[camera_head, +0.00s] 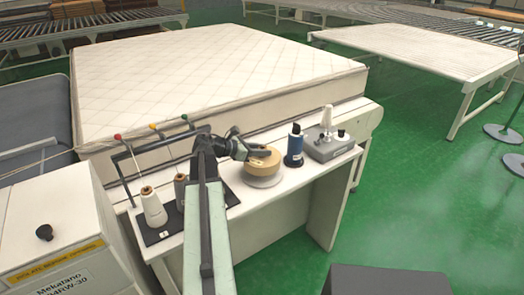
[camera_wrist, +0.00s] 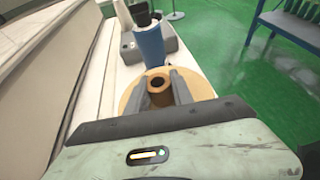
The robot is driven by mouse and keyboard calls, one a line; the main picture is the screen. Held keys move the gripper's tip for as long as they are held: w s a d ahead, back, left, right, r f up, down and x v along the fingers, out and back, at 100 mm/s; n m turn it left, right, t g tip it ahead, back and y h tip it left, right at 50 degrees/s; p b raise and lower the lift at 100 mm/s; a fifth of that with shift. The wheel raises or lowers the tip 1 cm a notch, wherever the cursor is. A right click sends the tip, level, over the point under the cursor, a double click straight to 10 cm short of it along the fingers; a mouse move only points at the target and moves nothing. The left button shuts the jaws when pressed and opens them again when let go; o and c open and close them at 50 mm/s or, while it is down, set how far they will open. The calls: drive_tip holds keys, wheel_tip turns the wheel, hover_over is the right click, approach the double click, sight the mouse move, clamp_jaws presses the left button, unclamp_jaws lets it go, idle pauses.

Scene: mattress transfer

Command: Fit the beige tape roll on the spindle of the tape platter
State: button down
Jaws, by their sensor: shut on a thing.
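The beige tape roll (camera_head: 262,162) is at the tape platter, a pale round disc (camera_head: 262,182) on the white bench. In the wrist view the roll (camera_wrist: 131,98) shows a brown core (camera_wrist: 158,88) with a dark central hole. My gripper (camera_head: 260,152) reaches over the roll from the left in the head view. In the wrist view my gripper's fingers (camera_wrist: 178,87) are shut on the roll around its core. The roll looks level and close over the platter. I cannot tell whether it rests on it. The spindle is hidden.
A blue bottle-like cylinder (camera_head: 294,146) stands just right of the roll, with a grey device (camera_head: 326,143) beyond it. Thread cones (camera_head: 152,207) stand on a dark tray at the left. A large mattress (camera_head: 210,80) lies behind the bench.

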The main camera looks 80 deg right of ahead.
drive_tip(key=shift+f+b, duration=0.85)
drive_tip(key=shift+f, duration=0.1)
drive_tip(key=shift+a+f+b, duration=0.15)
drive_tip(key=shift+f+b, duration=0.05)
drive_tip(key=shift+b, duration=0.15)
